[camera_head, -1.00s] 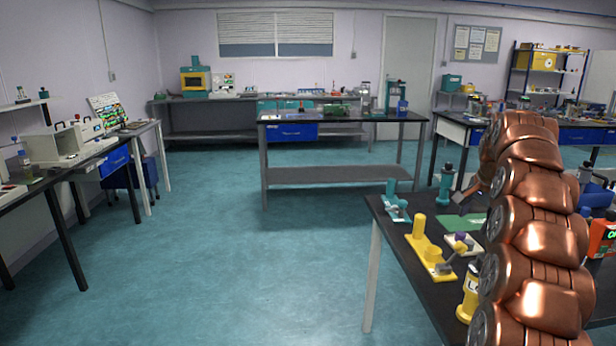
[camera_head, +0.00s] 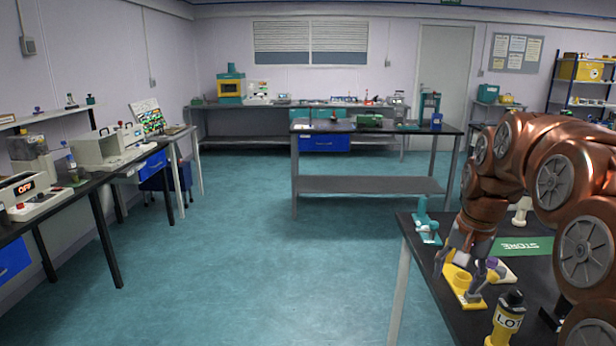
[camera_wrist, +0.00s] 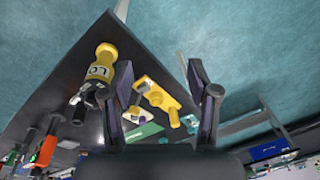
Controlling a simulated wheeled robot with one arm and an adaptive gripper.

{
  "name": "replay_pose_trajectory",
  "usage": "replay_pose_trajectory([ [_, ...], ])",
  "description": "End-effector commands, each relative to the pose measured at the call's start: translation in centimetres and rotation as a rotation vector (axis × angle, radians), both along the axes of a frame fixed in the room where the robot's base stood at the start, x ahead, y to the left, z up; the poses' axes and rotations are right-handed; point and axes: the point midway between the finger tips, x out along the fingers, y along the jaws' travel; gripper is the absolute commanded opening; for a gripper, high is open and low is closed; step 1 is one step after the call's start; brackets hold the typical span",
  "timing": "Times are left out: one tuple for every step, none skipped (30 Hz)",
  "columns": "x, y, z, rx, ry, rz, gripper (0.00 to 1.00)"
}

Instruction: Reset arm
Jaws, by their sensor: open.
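My copper arm reaches in from the right over the black bench (camera_head: 420,250) at the front right. My gripper (camera_head: 462,266) hangs pointing down near the left part of that bench. In the wrist view my gripper (camera_wrist: 160,72) has two dark fingers spread wide apart, with nothing held between them. The yellow fixture (camera_wrist: 160,98) shows beyond the fingers in the wrist view. In the head view the yellow fixture (camera_head: 470,298) sits on the bench just under and beside the gripper; I cannot tell the exact gap.
A yellow labelled bottle (camera_head: 506,322), a teal device (camera_head: 425,222) and a green mat (camera_head: 522,248) are on the same bench. A left bench (camera_head: 85,190) holds instruments. A middle table (camera_head: 370,186) stands behind. The teal floor between is clear.

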Motion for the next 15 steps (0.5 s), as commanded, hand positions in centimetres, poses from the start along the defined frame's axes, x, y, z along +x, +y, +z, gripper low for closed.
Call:
replay_pose_trajectory([
  [-1.7,1.3,0.4,-0.001,0.017,0.04,0.6],
  [-2.5,1.9,0.4,-0.003,0.023,0.063,0.6],
  [-3.7,2.7,0.4,-0.005,0.035,0.092,0.6],
  [-4.7,3.3,0.3,-0.006,0.046,0.115,0.6],
  [-5.6,3.8,0.2,-0.008,0.054,0.136,0.6],
  [-6.9,4.5,0.2,-0.009,0.065,0.165,0.6],
  [-7.9,5.0,0.0,-0.011,0.074,0.187,0.6],
  [-8.8,5.5,0.0,-0.013,0.083,0.208,0.6],
  [-10.1,6.1,-0.2,-0.014,0.095,0.236,0.6],
  [-11.1,6.5,-0.3,-0.015,0.103,0.256,0.6],
  [-12.1,6.9,-0.4,-0.017,0.109,0.277,0.6],
  [-13.4,7.4,-0.7,-0.018,0.121,0.304,0.6],
  [-14.5,7.8,-0.8,-0.019,0.13,0.324,0.6],
  [-15.4,8.1,-0.9,-0.021,0.135,0.343,0.6],
  [-16.8,8.5,-1.2,-0.021,0.148,0.369,0.6],
])
